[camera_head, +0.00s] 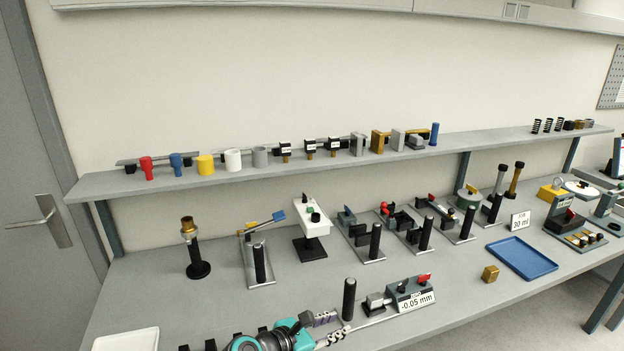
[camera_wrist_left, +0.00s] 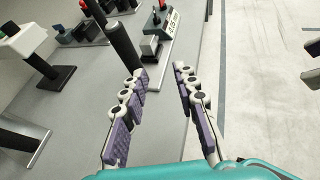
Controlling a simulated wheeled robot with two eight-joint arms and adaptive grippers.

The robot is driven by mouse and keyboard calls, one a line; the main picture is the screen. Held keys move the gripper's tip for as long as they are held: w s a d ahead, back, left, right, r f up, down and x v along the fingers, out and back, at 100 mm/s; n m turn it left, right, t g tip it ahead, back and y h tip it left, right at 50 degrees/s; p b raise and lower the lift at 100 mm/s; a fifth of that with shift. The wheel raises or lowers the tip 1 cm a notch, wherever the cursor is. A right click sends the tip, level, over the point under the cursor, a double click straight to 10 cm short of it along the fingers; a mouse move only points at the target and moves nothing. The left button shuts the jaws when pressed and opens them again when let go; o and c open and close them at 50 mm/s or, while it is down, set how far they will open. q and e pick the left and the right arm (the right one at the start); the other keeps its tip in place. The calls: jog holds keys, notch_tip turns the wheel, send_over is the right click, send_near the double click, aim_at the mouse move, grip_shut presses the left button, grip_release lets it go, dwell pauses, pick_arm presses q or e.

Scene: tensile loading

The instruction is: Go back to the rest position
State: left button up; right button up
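My left gripper (camera_head: 330,328) comes in at the bottom of the head view, over the front of the grey bench. In the left wrist view its two purple-padded fingers (camera_wrist_left: 160,95) are spread apart with nothing between them. Beyond the fingertips stands a black post (camera_wrist_left: 122,42) of the fixture with the display (camera_head: 417,301) reading -0.05 mm.
Several post fixtures (camera_head: 372,245) stand along the bench. A blue tray (camera_head: 522,259) and a brass cube (camera_head: 490,273) lie at the right. A white tray (camera_head: 127,341) is at the front left. A shelf (camera_head: 110,184) with coloured cups runs behind. Floor (camera_wrist_left: 255,70) is free beyond the bench edge.

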pick_arm(q)
jog(key=s+a+f+m+y, duration=0.1)
jog(key=s+a+m+y, duration=0.4)
jog(key=a+m, duration=0.6)
jog(key=s+a+f+m+g+y, duration=0.1)
jog(key=s+a+m+y, duration=0.4)
jog(key=s+a+m, duration=0.5)
jog(key=a+m, duration=0.1)
jog(key=m, duration=0.3)
jog(key=shift+g, duration=0.3)
dwell(1.6)
